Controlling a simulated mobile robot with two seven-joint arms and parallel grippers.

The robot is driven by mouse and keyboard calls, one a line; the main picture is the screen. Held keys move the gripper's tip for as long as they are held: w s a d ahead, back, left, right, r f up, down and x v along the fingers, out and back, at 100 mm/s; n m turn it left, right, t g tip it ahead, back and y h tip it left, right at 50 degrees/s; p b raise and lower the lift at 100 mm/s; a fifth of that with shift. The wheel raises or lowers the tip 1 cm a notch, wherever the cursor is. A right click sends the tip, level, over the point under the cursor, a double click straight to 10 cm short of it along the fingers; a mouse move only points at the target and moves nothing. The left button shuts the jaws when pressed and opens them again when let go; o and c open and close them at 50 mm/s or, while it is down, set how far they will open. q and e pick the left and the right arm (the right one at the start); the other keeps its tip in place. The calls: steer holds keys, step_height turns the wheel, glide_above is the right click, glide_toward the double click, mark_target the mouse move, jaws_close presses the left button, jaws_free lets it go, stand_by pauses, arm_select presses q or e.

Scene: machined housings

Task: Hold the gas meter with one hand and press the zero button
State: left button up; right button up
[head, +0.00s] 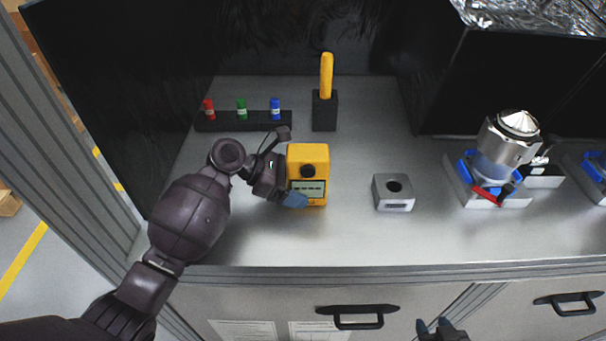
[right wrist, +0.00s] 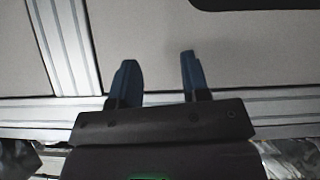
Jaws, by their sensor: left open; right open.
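The yellow gas meter (head: 308,158) stands on the grey bench, left of the middle in the head view. It has a black round part and a grey display on its face. I cannot make out the zero button. My left gripper (head: 290,165) is at the meter's left side, with one blue fingertip by its lower left corner and the other finger near its upper left. It is open; I cannot tell if it touches the meter. My right gripper (head: 434,326) is low, in front of the drawers, open and empty. In the right wrist view its two blue fingers (right wrist: 158,82) are apart.
A rack (head: 243,122) with red, green and blue vials and a black holder (head: 324,112) with a yellow-handled tool stand behind. A grey block (head: 393,193) and a metal housing (head: 507,143) are to the right. The bench front between meter and block is clear.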

arm_select(q)
steer(key=shift+d, duration=0.1)
steer(key=shift+c, duration=0.4)
